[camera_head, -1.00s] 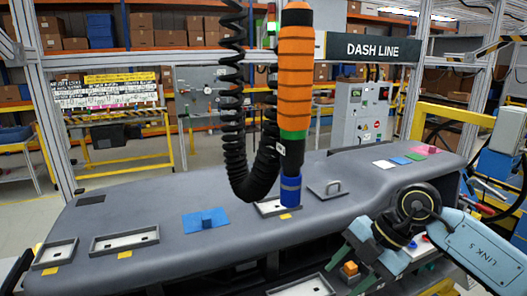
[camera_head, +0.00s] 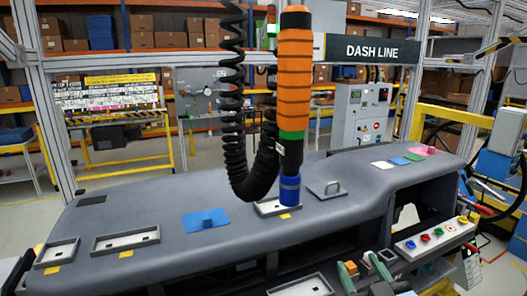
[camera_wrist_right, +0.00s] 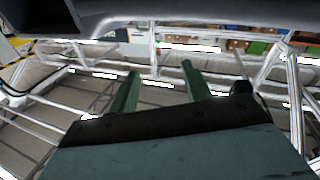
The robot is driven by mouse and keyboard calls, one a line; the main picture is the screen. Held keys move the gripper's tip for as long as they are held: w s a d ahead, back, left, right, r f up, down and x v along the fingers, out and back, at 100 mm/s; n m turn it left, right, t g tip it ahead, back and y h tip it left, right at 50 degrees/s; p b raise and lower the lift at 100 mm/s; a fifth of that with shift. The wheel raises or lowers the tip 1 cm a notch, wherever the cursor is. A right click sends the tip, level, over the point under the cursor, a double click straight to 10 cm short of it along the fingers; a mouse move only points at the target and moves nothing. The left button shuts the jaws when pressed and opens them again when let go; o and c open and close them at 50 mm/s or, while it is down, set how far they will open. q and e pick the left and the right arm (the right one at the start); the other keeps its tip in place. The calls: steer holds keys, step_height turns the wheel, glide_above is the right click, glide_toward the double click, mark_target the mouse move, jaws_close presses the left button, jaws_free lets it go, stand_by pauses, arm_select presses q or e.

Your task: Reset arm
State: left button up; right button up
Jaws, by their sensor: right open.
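My right gripper (camera_head: 359,265) is low in the head view, in front of the dashboard module's (camera_head: 150,202) near edge. Its two green fingers are apart. The right wrist view shows the open fingers (camera_wrist_right: 160,70) with nothing between them, pointing under a dark overhang. In the head view a small orange block (camera_head: 350,266) shows close behind the fingers; I cannot tell the gap. My left gripper is not in view.
An orange tool (camera_head: 294,80) hangs by a black coiled hose (camera_head: 234,100), its blue tip at a recessed tray in the dash. A blue pad (camera_head: 207,220) and a handle (camera_head: 327,188) are on top. A white button panel (camera_head: 436,236) is right of the gripper.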

steer(key=s+d+f+m+g+h, duration=0.2)
steer(key=s+d+f+g+h, duration=0.15)
steer(key=s+f+g, duration=0.8)
steer(key=s+f+g+y, duration=0.2)
steer(key=s+f+g, duration=0.2)
steer(key=s+f, duration=0.7)
step_height(320, 180, down, 26)
steer(key=s+b, duration=0.3)
steer(key=b, duration=0.1)
steer(key=s+d+f+n+g+b, duration=0.1)
steer(key=s+d+f+g+b, duration=0.1)
steer(key=s+f, duration=1.4)
step_height(320, 180, down, 3)
steer(key=shift+s+d+f+b, duration=0.15)
steer(key=shift+s+d+b, duration=0.25)
steer(key=shift+d+b, duration=0.25)
steer(key=shift+a+h, duration=0.1)
steer(key=shift+h, duration=0.15)
